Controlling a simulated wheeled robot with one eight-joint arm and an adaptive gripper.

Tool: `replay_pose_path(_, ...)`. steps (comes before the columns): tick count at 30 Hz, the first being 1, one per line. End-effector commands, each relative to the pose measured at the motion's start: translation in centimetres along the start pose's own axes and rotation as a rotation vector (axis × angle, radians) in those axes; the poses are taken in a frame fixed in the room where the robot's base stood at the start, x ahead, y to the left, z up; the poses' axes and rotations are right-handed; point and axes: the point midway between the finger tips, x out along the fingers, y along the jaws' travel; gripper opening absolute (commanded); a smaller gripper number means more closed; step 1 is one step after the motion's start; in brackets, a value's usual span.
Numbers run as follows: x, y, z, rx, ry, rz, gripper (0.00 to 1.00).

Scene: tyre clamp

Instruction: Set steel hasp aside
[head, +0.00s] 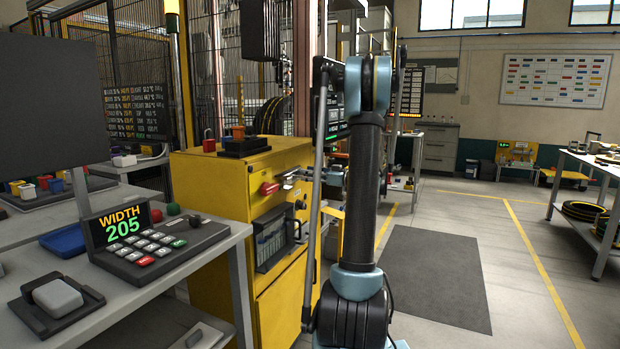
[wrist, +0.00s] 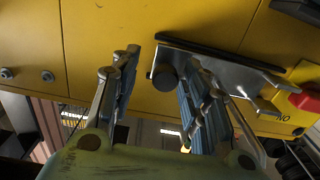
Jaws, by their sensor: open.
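The steel hasp (wrist: 225,68) is a flat bright metal plate on the front of the yellow cabinet (wrist: 110,25), with a dark round peg (wrist: 165,78) by its left end. My gripper (wrist: 158,66) is open in the wrist view. Its right finger overlaps the hasp in the picture and its left finger stands left of the peg; I cannot tell whether either touches. In the head view the hasp (head: 290,179) shows small on the cabinet's upper front, and my gripper (head: 322,175) is beside it, partly hidden by my arm.
A red knob (wrist: 307,98) sits right of the hasp. A dark windowed box (head: 272,240) is on the cabinet front below. A bench with a keypad display (head: 125,225) stands left. Floor around the dark mat (head: 435,275) is clear.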

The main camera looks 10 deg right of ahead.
Motion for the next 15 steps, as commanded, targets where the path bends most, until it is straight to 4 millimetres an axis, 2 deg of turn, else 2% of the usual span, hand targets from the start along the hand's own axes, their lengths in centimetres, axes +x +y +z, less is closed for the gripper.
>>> replay_pose_path(5,-1.2,0.0,0.0,0.0,0.0,0.001,0.42)
replay_pose_path(15,-7.2,0.1,0.1,0.0,0.0,0.004,0.42)
